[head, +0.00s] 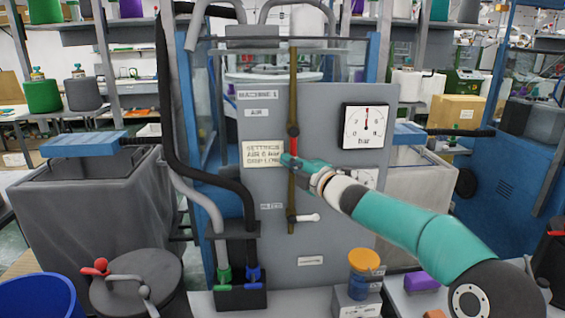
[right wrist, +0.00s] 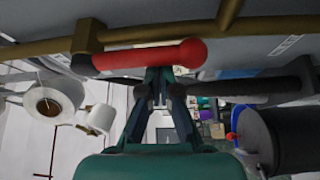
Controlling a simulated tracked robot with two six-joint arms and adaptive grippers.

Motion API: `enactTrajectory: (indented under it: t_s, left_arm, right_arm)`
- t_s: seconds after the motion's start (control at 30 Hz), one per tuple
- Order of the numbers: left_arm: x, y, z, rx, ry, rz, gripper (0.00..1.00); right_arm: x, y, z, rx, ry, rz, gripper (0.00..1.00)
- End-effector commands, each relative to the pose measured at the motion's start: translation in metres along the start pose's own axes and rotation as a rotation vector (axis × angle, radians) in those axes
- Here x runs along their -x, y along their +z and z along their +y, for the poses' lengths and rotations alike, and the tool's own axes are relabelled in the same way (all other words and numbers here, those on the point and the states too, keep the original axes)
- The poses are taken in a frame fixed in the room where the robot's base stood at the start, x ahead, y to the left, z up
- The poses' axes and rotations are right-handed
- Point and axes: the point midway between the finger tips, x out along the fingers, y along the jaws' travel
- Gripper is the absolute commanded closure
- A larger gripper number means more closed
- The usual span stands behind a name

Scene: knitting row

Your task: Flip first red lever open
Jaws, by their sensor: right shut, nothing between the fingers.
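A red lever (head: 295,146) is mounted on a brass pipe (head: 292,90) on the front of the grey machine panel. In the head view it hangs down along the pipe from its valve. In the right wrist view the red lever (right wrist: 150,56) runs roughly alongside the pipe and ends in a round knob. My right gripper (head: 287,160) is at the lever's lower end, with its fingers closed together. In the right wrist view the fingertips (right wrist: 160,76) are right by the lever near the knob; I cannot tell if they touch. My left gripper is out of view.
A white-handled lever (head: 306,217) sits lower on the same pipe. Black and grey hoses run down the machine's left side. A dark drum (head: 130,285) with a red-knobbed handle stands at front left.

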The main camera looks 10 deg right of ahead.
Motion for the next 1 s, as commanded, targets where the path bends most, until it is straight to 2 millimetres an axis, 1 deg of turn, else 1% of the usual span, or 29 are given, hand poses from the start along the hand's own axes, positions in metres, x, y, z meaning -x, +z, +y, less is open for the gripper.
enactTrajectory:
  t_s: [0.03,0.17,0.37,0.4,0.5,0.7,0.83,1.0]
  left_arm:
    - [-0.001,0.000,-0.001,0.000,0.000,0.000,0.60]
    - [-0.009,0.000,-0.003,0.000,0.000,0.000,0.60]
    - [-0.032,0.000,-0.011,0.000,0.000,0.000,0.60]
    - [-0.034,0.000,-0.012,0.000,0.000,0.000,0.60]
    - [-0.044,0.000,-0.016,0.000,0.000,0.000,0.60]
    - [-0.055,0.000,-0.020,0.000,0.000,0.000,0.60]
    - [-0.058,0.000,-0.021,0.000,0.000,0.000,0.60]
    - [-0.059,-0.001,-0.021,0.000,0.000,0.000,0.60]
  right_arm:
    - [0.001,0.003,0.000,-0.001,0.000,-0.008,1.00]
    - [-0.002,-0.004,-0.003,-0.002,0.001,-0.007,1.00]
    - [-0.014,-0.035,-0.010,0.001,0.002,-0.004,1.00]
    - [-0.007,-0.034,-0.007,0.002,0.003,-0.008,1.00]
    - [0.016,-0.034,-0.007,0.002,0.001,-0.008,1.00]
    - [0.058,-0.034,-0.003,0.002,0.001,-0.009,1.00]
    - [0.075,-0.034,-0.001,0.002,0.000,-0.009,1.00]
    - [0.087,-0.033,0.000,0.002,0.000,-0.010,1.00]
